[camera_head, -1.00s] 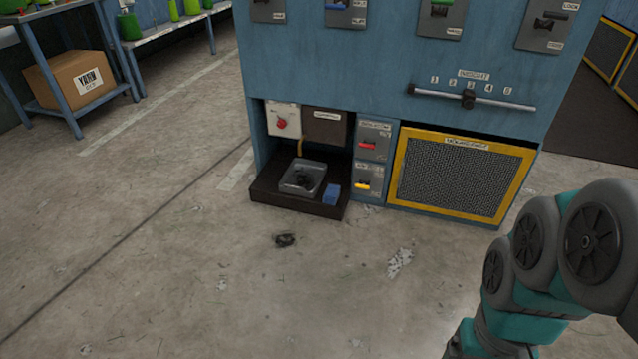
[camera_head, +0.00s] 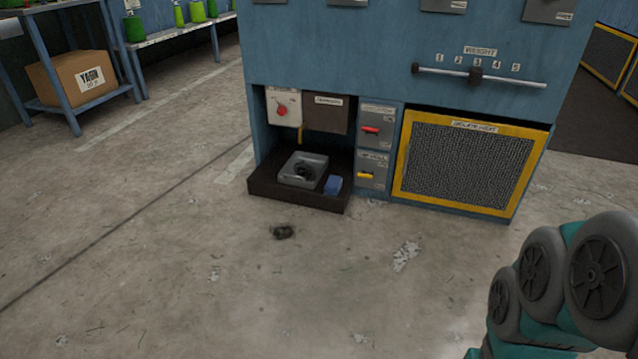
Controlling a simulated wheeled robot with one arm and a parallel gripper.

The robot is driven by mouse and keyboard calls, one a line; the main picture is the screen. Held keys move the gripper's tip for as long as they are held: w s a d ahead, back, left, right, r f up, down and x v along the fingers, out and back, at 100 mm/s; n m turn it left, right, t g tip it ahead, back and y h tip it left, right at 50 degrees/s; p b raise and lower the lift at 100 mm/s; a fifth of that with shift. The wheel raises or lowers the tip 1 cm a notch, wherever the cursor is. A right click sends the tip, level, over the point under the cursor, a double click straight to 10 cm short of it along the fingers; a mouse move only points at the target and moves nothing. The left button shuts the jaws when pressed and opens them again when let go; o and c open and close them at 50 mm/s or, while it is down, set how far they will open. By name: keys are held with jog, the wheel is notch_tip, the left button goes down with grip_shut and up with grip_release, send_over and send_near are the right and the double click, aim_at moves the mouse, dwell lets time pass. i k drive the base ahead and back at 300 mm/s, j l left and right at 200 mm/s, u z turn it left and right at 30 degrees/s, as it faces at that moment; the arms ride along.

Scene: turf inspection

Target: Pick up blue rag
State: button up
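A small blue rag (camera_head: 333,185) lies on the dark low ledge (camera_head: 290,201) at the foot of the blue machine, at its front right corner. It is just right of a grey square tray (camera_head: 303,171) with a dark thing inside. My arm shows at the lower right, well apart from the rag. My gripper is out of view.
The blue machine (camera_head: 330,55) has a red knob box (camera_head: 283,106), small drawers (camera_head: 372,150) and a yellow-framed mesh panel (camera_head: 466,160). A dark scrap (camera_head: 283,232) and pale debris (camera_head: 406,255) lie on the open concrete floor. A shelf with a cardboard box (camera_head: 78,79) stands left.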

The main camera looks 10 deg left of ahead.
aim_at(333, 185)
jog(key=i+j+u, duration=0.1)
jog(key=u, duration=0.75)
jog(key=i+u, duration=0.2)
jog(key=i, duration=0.2)
jog(key=i+l+u, duration=0.25)
jog(key=i, duration=0.15)
jog(key=i+l+u, duration=0.2)
jog(key=i, duration=0.2)
jog(key=i+l, duration=0.1)
jog(key=i, duration=0.2)
